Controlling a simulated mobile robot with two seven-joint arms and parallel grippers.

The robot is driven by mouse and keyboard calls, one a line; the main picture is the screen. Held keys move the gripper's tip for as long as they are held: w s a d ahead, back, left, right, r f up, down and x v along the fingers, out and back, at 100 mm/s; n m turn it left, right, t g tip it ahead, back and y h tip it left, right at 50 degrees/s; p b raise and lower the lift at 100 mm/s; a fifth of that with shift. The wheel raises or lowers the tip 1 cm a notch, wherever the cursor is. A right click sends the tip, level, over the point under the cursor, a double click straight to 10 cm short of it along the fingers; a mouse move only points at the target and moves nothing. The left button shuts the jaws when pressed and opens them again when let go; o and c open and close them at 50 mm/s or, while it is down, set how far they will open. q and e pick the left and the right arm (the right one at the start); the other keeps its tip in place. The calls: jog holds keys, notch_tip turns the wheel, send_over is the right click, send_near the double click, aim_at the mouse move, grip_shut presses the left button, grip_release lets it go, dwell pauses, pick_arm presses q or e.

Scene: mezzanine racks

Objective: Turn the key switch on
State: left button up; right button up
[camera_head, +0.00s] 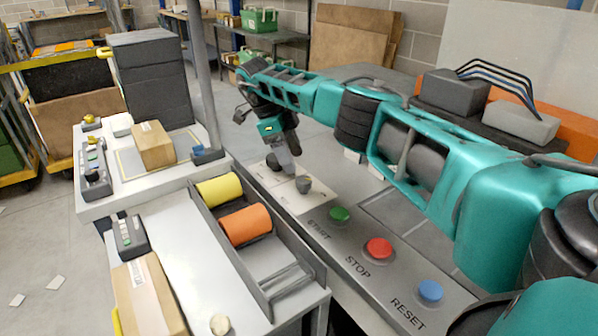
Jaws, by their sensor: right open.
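A pale plate (300,203) at the far end of the grey control panel carries a small dark grey round switch (303,184). Another small dark switch (273,161) is just left of it, partly hidden by my gripper. I cannot tell which one is the key switch, and its turn position is too small to read. My right arm reaches in from the right, and its right gripper (286,165) points down at the plate, close to the left switch. It is open; whether it touches the switch is unclear. My left gripper is not in view.
The panel also has a green START button (340,215), a red STOP button (378,248) and a blue RESET button (429,292). Left of it, a grey tray (272,287) holds a yellow roll (220,189) and an orange roll (245,225). A grey post (203,85) stands beyond.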

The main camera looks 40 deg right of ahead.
jog(key=v, duration=0.6)
jog(key=shift+r, duration=0.2)
jog(key=shift+w, duration=0.1)
